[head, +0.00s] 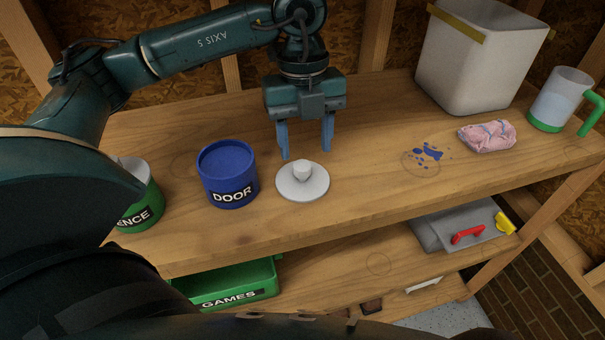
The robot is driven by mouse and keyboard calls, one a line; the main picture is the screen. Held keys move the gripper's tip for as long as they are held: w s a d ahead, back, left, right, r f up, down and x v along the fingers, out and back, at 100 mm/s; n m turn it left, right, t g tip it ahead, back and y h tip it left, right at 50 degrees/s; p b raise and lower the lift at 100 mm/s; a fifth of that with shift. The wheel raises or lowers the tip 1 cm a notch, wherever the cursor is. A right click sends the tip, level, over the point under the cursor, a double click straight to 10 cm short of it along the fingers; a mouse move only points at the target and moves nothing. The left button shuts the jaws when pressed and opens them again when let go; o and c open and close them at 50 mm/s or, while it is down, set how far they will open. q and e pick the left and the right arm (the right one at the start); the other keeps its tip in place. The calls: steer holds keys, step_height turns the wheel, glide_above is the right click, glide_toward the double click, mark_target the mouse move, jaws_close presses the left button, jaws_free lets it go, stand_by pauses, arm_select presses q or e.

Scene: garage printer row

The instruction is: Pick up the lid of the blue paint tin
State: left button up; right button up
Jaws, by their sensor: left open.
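The blue paint tin (229,178), labelled DOOR, stands upright on the wooden workbench, left of centre. Its top looks blue; I cannot tell whether that is paint inside. A pale grey round lid (302,189) with a small knob (301,171) lies flat on the bench just right of the tin, apart from it. My left gripper (305,154) points down just behind and above the lid. Its two blue fingers are apart with nothing between them, and the knob is in front of them in the picture. My right gripper is not in view.
A green tin (143,207) stands at the left, partly hidden by my arm. To the right are blue paint splashes (429,153), a pink rag (487,136), a white bucket (470,65) and a green-handled jug (561,100). A green GAMES bin (235,288) sits below.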

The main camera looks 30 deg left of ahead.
mark_target(302, 166)
arm_select(q)
steer(key=f, duration=0.2)
steer(key=s+f+p, duration=0.1)
steer(key=f, duration=0.1)
steer(key=shift+f, duration=0.6)
steer(key=shift+d, duration=0.1)
steer(key=c, duration=1)
